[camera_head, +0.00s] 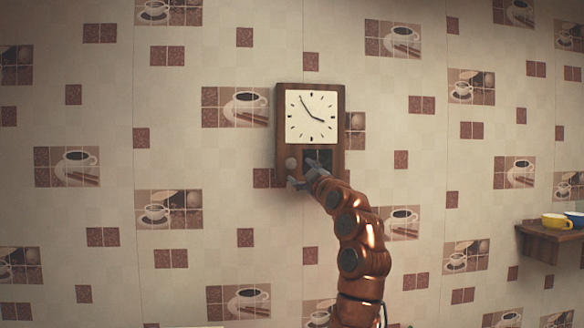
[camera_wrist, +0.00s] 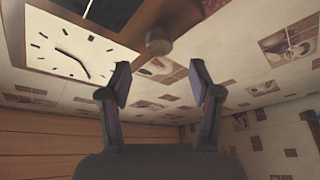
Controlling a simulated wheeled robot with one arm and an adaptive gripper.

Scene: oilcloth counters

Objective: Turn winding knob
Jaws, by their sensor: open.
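A wooden wall clock (camera_head: 340,134) with a square cream dial (camera_head: 312,118) hangs on the wall in the head view. A round grey-brown winding knob (camera_head: 291,163) sits at the lower left of its front, beside a dark window (camera_head: 322,157). My gripper (camera_head: 302,174) is open at the clock's lower edge, just below and right of the knob. In the wrist view the knob (camera_wrist: 159,42) shows beyond the two spread fingertips (camera_wrist: 160,84), roughly centred between them. The fingers appear apart from it, with nothing held.
The wall is covered with a coffee-cup tile pattern and is otherwise bare around the clock. A wooden shelf (camera_head: 548,245) at the far right bears a yellow cup (camera_head: 556,221) and a blue item (camera_head: 575,218), partly cut off.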

